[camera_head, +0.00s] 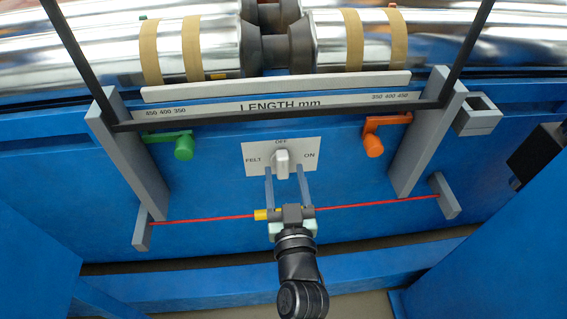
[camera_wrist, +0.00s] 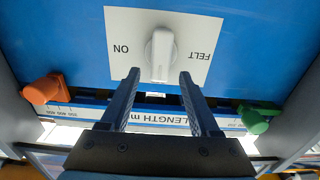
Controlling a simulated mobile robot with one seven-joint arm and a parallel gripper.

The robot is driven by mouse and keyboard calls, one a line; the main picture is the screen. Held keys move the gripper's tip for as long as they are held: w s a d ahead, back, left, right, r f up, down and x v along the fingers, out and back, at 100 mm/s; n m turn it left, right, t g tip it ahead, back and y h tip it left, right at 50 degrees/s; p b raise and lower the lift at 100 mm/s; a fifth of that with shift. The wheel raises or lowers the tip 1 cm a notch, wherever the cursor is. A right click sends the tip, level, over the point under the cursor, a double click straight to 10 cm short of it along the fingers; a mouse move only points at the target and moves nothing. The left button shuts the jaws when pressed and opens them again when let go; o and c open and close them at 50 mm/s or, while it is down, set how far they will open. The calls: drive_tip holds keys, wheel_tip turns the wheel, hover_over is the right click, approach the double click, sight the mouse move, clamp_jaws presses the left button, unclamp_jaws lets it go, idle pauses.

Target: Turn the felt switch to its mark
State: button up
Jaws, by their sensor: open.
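The felt switch is a light grey knob (camera_head: 282,161) on a white plate (camera_head: 252,150) on the blue machine front. The plate reads FELT at the left, OFF at the top and ON at the right in the head view. The knob stands upright, in line with OFF. In the wrist view the knob (camera_wrist: 160,54) shows upside down on its plate (camera_wrist: 122,22), with OFF hidden. My gripper (camera_head: 286,170) is open, its two fingers pointing at the knob from below in the head view. In the wrist view the fingertips (camera_wrist: 160,74) lie either side of the knob's end; contact cannot be told.
A green lever (camera_head: 184,147) is at the left and an orange lever (camera_head: 373,145) at the right. A black bar frame (camera_head: 270,115) crosses above the switch. A red cord (camera_head: 370,205) runs across between grey brackets, by my wrist. Shiny rollers (camera_head: 100,50) lie behind.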

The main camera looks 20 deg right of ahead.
sight(283, 165)
drive_tip(key=shift+x, duration=1.5)
clamp_jaws()
